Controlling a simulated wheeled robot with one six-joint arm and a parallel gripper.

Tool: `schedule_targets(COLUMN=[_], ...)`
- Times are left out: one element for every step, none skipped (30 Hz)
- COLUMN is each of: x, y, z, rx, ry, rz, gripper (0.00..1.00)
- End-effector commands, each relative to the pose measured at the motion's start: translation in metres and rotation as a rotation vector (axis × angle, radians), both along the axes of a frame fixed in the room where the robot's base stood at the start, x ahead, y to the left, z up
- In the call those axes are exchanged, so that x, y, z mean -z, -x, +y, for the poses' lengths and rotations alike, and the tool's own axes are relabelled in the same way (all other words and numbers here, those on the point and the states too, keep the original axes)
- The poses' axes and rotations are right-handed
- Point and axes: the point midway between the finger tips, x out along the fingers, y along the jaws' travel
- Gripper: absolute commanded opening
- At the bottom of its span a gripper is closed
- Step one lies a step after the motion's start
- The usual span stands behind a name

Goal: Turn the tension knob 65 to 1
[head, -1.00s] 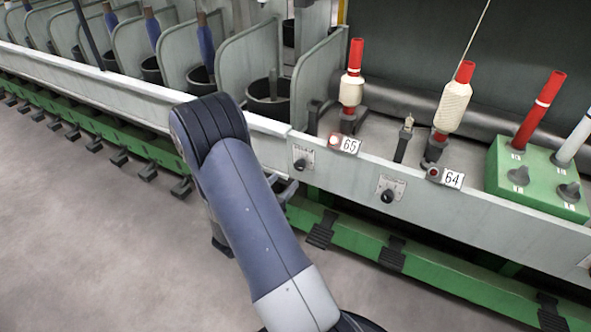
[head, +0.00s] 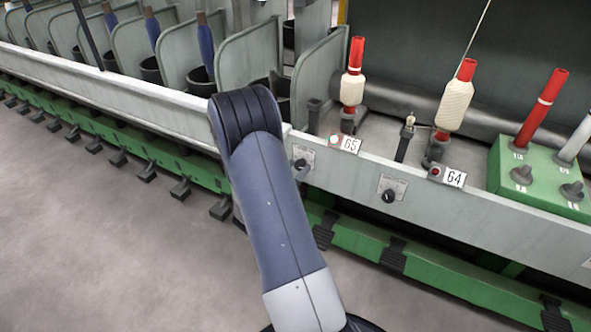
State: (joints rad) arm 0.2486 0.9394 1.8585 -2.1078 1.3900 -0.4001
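The number 65 label (head: 350,145) sits on the front rail beside a pale, red-edged lamp (head: 335,141). Below it is the small plate of tension knob 65 (head: 304,153); the dark knob is mostly covered. A small grey part of my gripper (head: 301,170) shows right at this knob, but I cannot tell whether it touches. The rest of my gripper is hidden behind my arm, so its opening cannot be seen. The similar black knob of 64 (head: 389,196) is to the right, uncovered, under the number 64 label (head: 454,177) and a dark red lamp (head: 435,172).
A bobbin (head: 352,88) stands behind label 65 and another bobbin (head: 455,103) behind label 64. A green box (head: 508,180) with knobs and red tubes is at the right. A green lower rail (head: 355,240) with black pedals runs below. The floor in front is open.

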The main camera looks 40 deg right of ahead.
Motion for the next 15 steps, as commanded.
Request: schedule_targets(x=[0.0, 0.0001, 0.0001, 0.0001, 0.0001, 0.0001, 0.0001, 0.0001, 0.0001, 0.0001, 0.0002, 0.0002, 0.0002, 0.0001, 0.0001], y=[0.0, 0.0001, 0.0001, 0.0001, 0.0001, 0.0001, 0.0001, 0.0001, 0.0001, 0.0001, 0.0001, 0.0001, 0.0001, 0.0001, 0.0001], z=[0.0001, 0.0002, 0.0002, 0.0002, 0.0002, 0.0002, 0.0002, 0.0002, 0.0002, 0.0002, 0.0003, 0.0003, 0.0003, 0.0003, 0.0003], rx=[0.0, 0.0, 0.0, 0.0, 0.0, 0.0, 0.0, 0.0, 0.0, 0.0, 0.0, 0.0, 0.0, 0.0, 0.0], ry=[0.0, 0.0, 0.0, 0.0, 0.0, 0.0, 0.0, 0.0, 0.0, 0.0, 0.0, 0.0, 0.0, 0.0, 0.001], rz=[0.0, 0.0, 0.0, 0.0, 0.0, 0.0, 0.0, 0.0, 0.0, 0.0, 0.0, 0.0, 0.001, 0.001, 0.004], gripper=[0.36, 0.33, 0.3, 0.28, 0.25, 0.22, 0.19, 0.17, 0.14, 0.11, 0.09, 0.08, 0.08, 0.08, 0.08])
